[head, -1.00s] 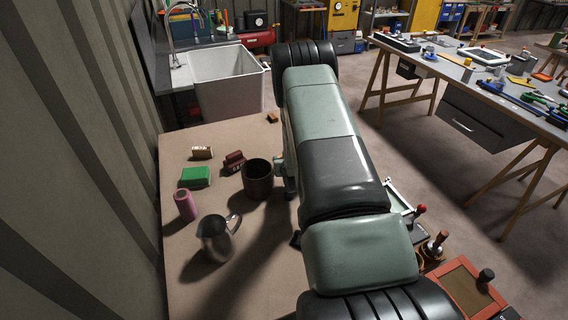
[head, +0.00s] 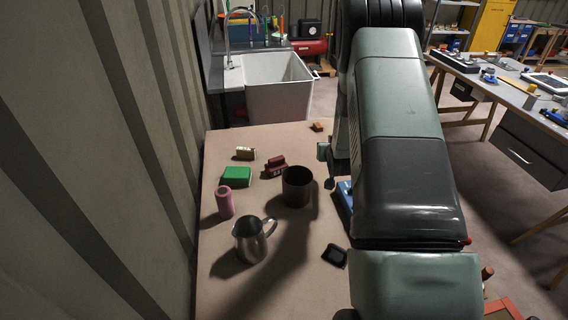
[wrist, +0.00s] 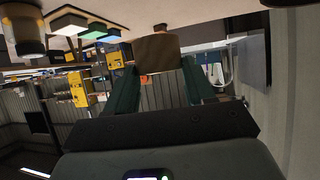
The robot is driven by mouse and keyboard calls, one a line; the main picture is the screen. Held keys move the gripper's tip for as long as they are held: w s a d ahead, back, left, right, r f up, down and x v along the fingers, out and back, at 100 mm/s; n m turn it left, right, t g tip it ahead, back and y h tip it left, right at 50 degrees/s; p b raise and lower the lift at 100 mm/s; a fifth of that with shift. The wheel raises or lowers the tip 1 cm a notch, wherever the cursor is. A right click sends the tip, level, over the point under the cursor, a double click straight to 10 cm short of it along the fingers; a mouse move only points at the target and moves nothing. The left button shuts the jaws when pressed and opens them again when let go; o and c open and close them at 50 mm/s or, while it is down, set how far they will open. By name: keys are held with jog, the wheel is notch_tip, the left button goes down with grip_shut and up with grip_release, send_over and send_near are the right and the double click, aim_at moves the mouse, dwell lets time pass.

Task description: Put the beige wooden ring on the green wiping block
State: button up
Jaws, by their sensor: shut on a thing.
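The green wiping block (head: 237,176) lies on the left part of the table in the head view, with its top bare. My gripper (wrist: 157,68) shows in the wrist view with its two dark green fingers shut on a brown piece (wrist: 157,52). This piece appears to be the beige wooden ring seen edge-on; its hole does not show. In the head view my arm hides most of the gripper and the held piece, right of the green block.
A dark brown cup (head: 297,187), dark red stamp-like item (head: 275,167), small beige block (head: 245,153), pink cylinder (head: 225,202) and metal pitcher (head: 251,240) stand around the green block. A small black item (head: 335,256) lies in front. The corrugated wall (head: 110,160) borders the table's left.

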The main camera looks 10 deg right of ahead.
jog(key=w+a+r+n+y, duration=0.2)
jog(key=w+a+y, duration=0.15)
jog(key=a, duration=1.05)
jog(key=n+y, duration=0.2)
jog(key=n, duration=0.1)
send_over(238, 175)
notch_tip(238, 175, down, 4)
jog(key=shift+r, duration=0.2)
jog(key=shift+f, duration=2)
jog(key=shift+f, duration=0.2)
jog(key=o, duration=1)
jog(key=shift+o, duration=0.2)
